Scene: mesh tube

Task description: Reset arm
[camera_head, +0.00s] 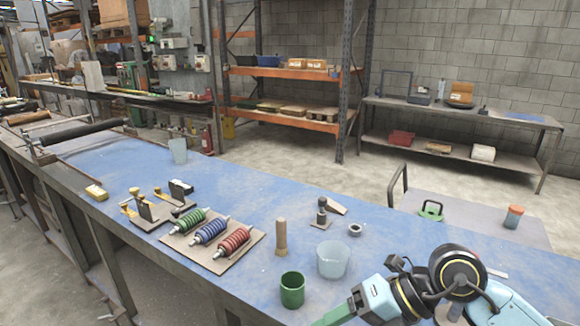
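My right arm comes in from the lower right, over the front of the blue workbench (225,262). Its gripper (335,315) points down to the left, with a green part at its end that the bottom edge of the picture cuts off. I cannot tell whether the fingers are open or shut, or whether they hold anything. It is just below and right of a green cup (292,290); contact cannot be told. My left gripper is not in view.
A translucent cup (333,259) and a wooden-handled brush (281,237) stand close to the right arm. A board (180,240) with green, blue and red coils lies further left. A clear container (178,151) stands further back. The bench between is mostly free.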

